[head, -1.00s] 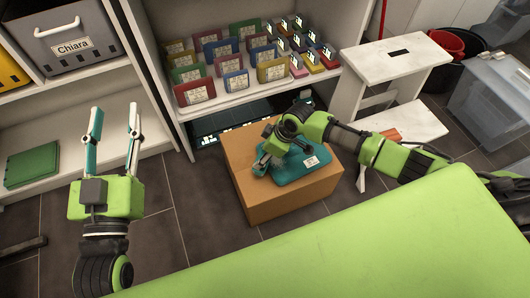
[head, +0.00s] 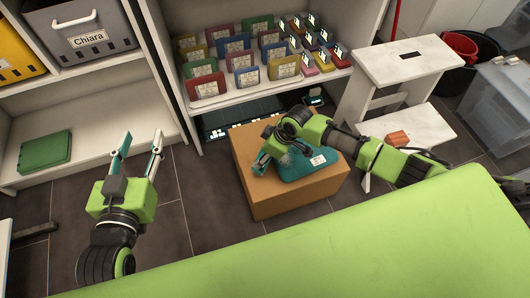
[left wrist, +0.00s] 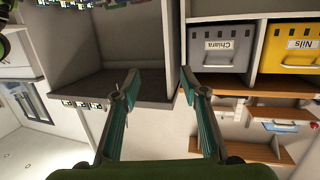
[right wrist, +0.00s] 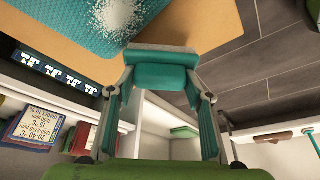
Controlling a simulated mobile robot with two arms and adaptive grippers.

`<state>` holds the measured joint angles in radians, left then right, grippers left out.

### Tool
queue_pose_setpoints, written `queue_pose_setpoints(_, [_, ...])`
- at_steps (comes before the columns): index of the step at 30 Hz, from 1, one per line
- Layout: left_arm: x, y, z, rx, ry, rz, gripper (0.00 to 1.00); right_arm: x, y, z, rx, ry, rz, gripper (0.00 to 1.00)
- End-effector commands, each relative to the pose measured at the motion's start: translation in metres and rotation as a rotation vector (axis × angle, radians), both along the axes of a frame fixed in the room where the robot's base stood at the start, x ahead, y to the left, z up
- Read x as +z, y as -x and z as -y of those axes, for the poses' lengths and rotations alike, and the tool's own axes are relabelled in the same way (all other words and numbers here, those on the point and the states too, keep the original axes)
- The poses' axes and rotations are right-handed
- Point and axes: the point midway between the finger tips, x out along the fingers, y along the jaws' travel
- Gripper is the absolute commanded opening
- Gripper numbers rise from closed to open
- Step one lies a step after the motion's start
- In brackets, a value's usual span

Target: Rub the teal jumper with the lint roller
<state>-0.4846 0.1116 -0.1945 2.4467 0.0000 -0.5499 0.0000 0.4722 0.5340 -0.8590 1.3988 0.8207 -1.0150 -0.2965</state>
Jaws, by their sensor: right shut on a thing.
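The teal jumper (head: 296,167) lies on a cardboard box, with a white label on it. In the right wrist view the jumper (right wrist: 75,22) shows a patch of white fuzz (right wrist: 114,14). My right gripper (head: 262,160) is over the box's left part, beside the jumper. It is shut on a teal block-like thing, which I take for the lint roller (right wrist: 160,75). Its far side is hidden, and I cannot tell whether it touches the jumper. My left gripper (head: 141,152) is open and empty, fingers upward, left of the box.
The cardboard box (head: 280,202) stands on dark floor tiles. Behind it is a shelf (head: 225,108) with several coloured packets. A white step stool (head: 400,58) stands at the right. A green surface (head: 380,245) fills the front. The floor left of the box is clear.

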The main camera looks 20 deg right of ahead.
Motion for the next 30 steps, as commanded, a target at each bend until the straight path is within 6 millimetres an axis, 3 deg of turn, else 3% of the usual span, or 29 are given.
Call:
queue_pose_setpoints(5, [0.003,-0.001,0.001,-0.001,0.004,0.018,0.4,-0.001,-0.003,-0.001,-0.001,0.0,0.001,0.3])
queue_pose_setpoints(19, [0.039,-0.006,0.007,-0.012,0.045,0.177,0.4,-0.002,-0.017,-0.002,0.0,0.0,0.001,0.3])
queue_pose_setpoints(23, [0.038,-0.006,0.007,-0.011,0.044,0.169,0.4,-0.002,-0.018,0.001,-0.002,0.001,0.001,0.3])
queue_pose_setpoints(30, [0.017,-0.003,0.003,-0.005,0.019,0.076,0.4,-0.001,-0.019,0.021,-0.004,0.003,-0.001,0.3])
